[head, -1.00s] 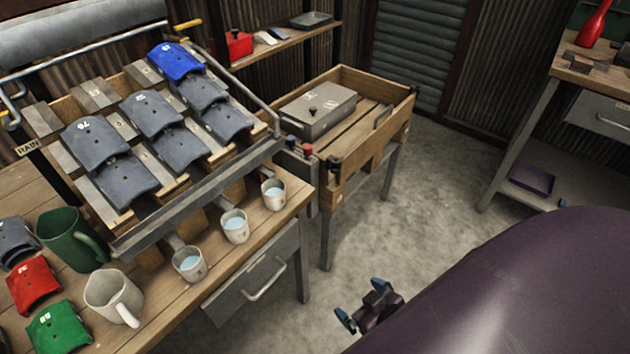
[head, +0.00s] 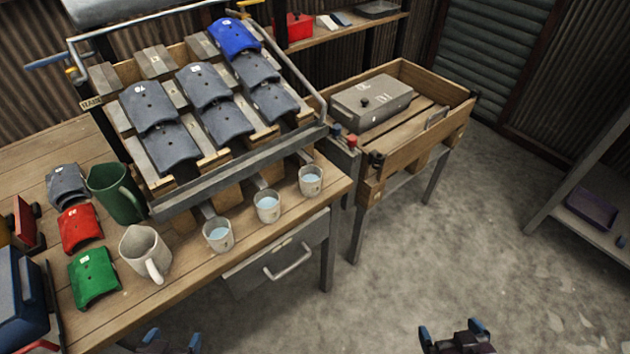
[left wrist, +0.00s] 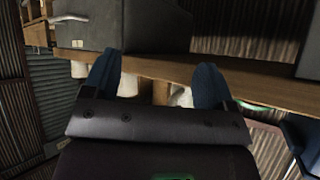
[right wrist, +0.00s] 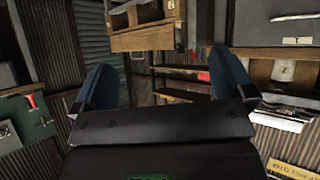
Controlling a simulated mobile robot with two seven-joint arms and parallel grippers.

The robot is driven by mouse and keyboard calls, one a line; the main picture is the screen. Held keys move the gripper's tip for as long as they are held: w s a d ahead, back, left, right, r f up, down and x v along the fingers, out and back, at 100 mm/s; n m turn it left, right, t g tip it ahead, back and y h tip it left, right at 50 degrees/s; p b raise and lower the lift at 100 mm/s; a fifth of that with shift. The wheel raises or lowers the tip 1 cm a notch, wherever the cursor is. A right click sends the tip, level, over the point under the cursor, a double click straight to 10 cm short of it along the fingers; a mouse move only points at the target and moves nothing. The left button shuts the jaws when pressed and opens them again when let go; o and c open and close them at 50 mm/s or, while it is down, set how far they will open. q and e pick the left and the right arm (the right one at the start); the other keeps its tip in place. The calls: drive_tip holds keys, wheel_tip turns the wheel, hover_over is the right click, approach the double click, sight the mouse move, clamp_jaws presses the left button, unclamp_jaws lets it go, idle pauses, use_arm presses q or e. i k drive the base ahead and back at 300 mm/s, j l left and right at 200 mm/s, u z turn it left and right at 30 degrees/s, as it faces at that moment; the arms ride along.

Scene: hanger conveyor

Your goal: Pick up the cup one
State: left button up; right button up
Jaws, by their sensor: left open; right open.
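Three small pale cups with bluish water stand in a row along the workbench's front edge in the head view: a near one (head: 218,243), a middle one (head: 268,213) and a far one (head: 311,187). Their marks are too small to read, so I cannot tell which is cup one. My left gripper (head: 168,338) is open and empty at the bottom edge, in front of the bench and apart from the cups. White cup-like shapes (left wrist: 181,97) show beyond its fingers in the left wrist view. My right gripper (head: 452,332) is open and empty over the floor.
A white mug (head: 143,255), a green jug (head: 118,195) and red (head: 80,230) and green (head: 94,278) tiles lie left of the cups. A sloped rack (head: 240,172) of grey tiles rises behind them. A drawer handle (head: 288,262) juts below.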

sight(310, 176)
drive_tip(key=l+u, duration=0.35)
drive_tip(key=l, duration=0.8)
drive_tip(key=l+u, duration=0.35)
drive_tip(key=l, duration=0.8)
